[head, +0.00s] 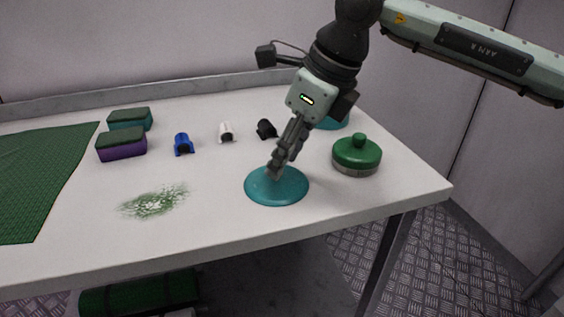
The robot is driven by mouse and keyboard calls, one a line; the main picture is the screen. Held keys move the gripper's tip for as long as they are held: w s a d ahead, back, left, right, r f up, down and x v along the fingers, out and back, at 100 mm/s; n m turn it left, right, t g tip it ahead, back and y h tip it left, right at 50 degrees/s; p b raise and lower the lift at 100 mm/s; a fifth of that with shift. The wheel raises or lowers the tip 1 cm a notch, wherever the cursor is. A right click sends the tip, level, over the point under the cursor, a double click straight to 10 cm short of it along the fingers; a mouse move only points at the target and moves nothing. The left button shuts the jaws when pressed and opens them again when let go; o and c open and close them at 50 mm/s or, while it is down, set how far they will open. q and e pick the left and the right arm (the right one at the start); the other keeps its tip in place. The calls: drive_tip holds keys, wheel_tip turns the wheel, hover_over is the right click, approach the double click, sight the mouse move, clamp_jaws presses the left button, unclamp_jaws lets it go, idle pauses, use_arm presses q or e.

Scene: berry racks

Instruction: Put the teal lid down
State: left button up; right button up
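The teal lid (286,191) is a round, shallow disc at the front right part of the white table. My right gripper (274,172) reaches down onto its middle from above, with the fingers close together. It looks shut on the lid's top, and the fingers hide any knob there. The lid is about level; I cannot tell whether its underside touches the table. A teal round thing (334,123) stands behind my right gripper, partly hidden by it. My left gripper is not in view.
A green-lidded round jar (357,155) stands right of the teal lid. Black (266,129), white (226,132) and blue (183,143) small clips stand behind it. Green-topped teal (130,119) and purple (122,145) blocks, a green cloth (40,175) and green speckles (154,202) lie left.

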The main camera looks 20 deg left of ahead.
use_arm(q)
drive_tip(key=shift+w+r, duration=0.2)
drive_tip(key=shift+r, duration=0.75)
use_arm(e)
drive_tip(key=v, duration=1)
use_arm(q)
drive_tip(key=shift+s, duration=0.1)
